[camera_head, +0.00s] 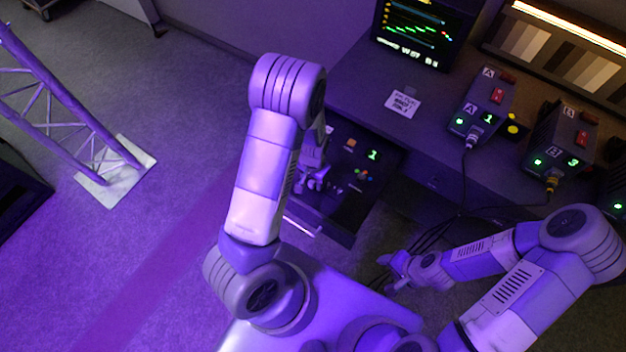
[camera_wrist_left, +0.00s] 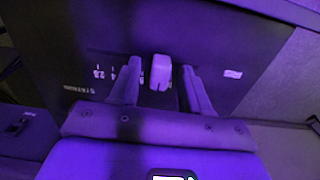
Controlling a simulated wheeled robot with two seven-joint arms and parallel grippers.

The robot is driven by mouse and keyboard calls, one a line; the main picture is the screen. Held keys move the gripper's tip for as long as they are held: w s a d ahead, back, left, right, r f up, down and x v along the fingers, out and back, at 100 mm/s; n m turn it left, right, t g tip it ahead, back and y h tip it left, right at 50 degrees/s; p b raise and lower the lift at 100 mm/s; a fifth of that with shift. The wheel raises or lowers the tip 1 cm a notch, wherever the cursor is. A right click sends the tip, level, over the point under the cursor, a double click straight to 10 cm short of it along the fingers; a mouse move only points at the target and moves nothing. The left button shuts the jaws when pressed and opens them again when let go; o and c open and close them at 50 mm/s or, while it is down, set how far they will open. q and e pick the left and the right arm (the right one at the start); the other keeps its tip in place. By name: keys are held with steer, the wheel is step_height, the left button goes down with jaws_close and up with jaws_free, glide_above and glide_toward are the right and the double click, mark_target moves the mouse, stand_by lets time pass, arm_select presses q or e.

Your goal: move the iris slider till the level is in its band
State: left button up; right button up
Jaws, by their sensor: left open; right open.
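The iris slider knob (camera_wrist_left: 160,72) is a pale block on a dark panel (camera_wrist_left: 230,50) in the left wrist view. Small tick marks and digits are printed to its left. My left gripper (camera_wrist_left: 161,84) is open, its fingers on either side of the knob with a small gap on each side. In the head view my left gripper (camera_head: 316,182) is over the dark control box, and the knob cannot be made out there. A monitor (camera_head: 420,30) shows coloured traces and small, hard-to-read text. My right gripper (camera_head: 390,270) is open and empty, away from the slider.
The control box (camera_head: 365,200) carries a green "1" display and small coloured lights. Camera units marked A (camera_head: 482,105) and B (camera_head: 562,140) stand on the desk with cables hanging off. A card (camera_head: 403,103) lies nearby. A truss (camera_head: 75,110) stands on clear floor at left.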

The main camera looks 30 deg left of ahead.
arm_select(q)
steer(key=shift+f, duration=0.1)
jaws_close()
steer(key=shift+d, duration=0.1)
stand_by(0.3)
steer(key=shift+s+d, duration=0.15)
steer(key=shift+d, duration=1.3)
jaws_free()
steer(key=shift+a, duration=0.1)
steer(key=shift+p, duration=0.3)
